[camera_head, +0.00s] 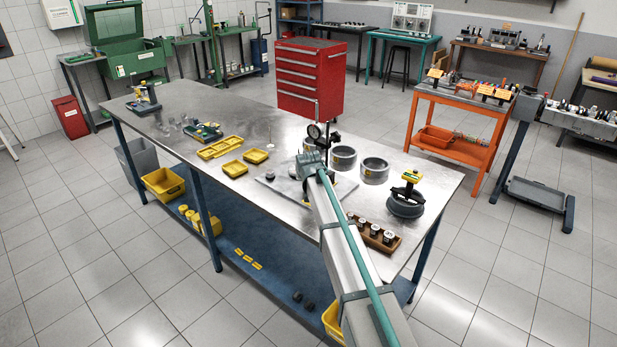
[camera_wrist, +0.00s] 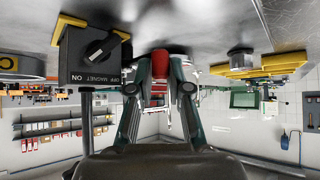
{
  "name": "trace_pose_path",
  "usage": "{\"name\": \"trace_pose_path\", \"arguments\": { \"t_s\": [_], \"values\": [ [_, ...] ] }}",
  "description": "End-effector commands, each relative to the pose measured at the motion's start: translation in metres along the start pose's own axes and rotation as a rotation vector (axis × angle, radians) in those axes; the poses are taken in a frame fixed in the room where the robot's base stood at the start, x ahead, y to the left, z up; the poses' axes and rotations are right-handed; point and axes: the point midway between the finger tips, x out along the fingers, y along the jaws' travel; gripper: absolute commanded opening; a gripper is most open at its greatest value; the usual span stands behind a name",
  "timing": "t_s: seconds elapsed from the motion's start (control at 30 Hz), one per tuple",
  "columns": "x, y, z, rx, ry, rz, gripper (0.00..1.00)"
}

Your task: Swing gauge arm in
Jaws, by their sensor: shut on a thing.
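The dial gauge (camera_head: 314,131) stands on its dark post (camera_head: 326,146) above a flat plate on the steel workbench in the head view. My gripper (camera_head: 311,162) is at the gauge stand, and my arm hides much of its lower part. In the wrist view, turned upside down, my gripper's fingers (camera_wrist: 160,72) are closed in on a small part of the gauge arm, whose exact outline is hard to tell. The stand's black magnet base (camera_wrist: 88,57), with its dial switch and ON/OFF MAGNET lettering, is just left of the fingers.
Metal rings (camera_head: 343,158) stand right of the gauge. A wooden tray (camera_head: 372,235) of pistons and a dark round part with a yellow top (camera_head: 406,198) are near the bench's right end. Yellow trays (camera_head: 221,147) lie to the left.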

Motion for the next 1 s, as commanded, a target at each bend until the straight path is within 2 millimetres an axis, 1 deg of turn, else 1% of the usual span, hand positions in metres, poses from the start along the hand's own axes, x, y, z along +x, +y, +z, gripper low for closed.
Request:
{"name": "trace_pose_path", "arguments": {
  "t_s": [0.03,0.13,0.17,0.2,0.3,0.67,0.77,0.83,1.0],
  "values": [
    [0.004,0.001,0.004,0.003,-0.01,0.001,0.0],
    [0.004,0.001,0.004,0.003,-0.01,0.002,0.0],
    [0.004,0.001,0.004,0.003,-0.01,0.002,0.21],
    [0.004,0.001,0.004,0.003,-0.01,0.002,0.28],
    [0.003,0.001,0.003,0.003,-0.008,0.002,0.42],
    [-0.002,0.001,0.002,0.002,-0.003,0.001,0.42],
    [-0.011,0.001,0.002,0.002,-0.002,0.001,0.42],
    [-0.02,0.001,0.002,0.002,-0.002,0.001,0.42],
    [-0.052,0.001,0.003,0.002,-0.002,0.001,0.42]
  ]
}}
